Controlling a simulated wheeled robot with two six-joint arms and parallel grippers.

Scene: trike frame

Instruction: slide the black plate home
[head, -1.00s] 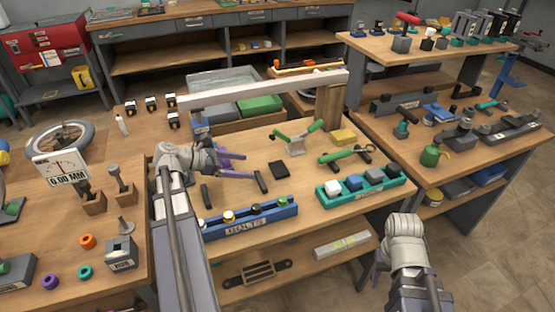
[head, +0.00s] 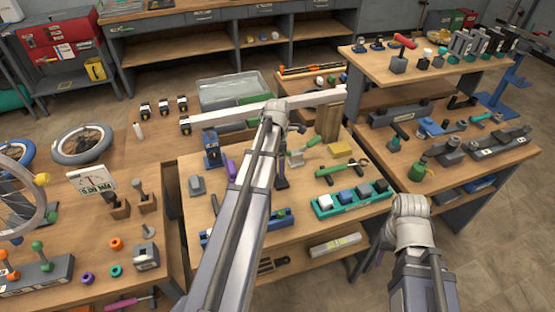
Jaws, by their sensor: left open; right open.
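Small black plates lie flat on the central bench. One black plate (head: 215,204) is left of my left forearm. Another dark piece (head: 282,184) shows just right of the forearm; I cannot tell which one the task means. My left gripper (head: 281,160) points down beyond my raised wrist, above or close to that dark piece; it is open, and the wrist and forearm partly hide it. I cannot see whether it touches anything. My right gripper (head: 374,252) is open and empty, low at the front right of the bench, mostly behind its wrist.
A blue rail (head: 279,217) is partly hidden by my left arm. A white beam (head: 215,119) spans the back. A purple piece (head: 231,169) lies left of the forearm.

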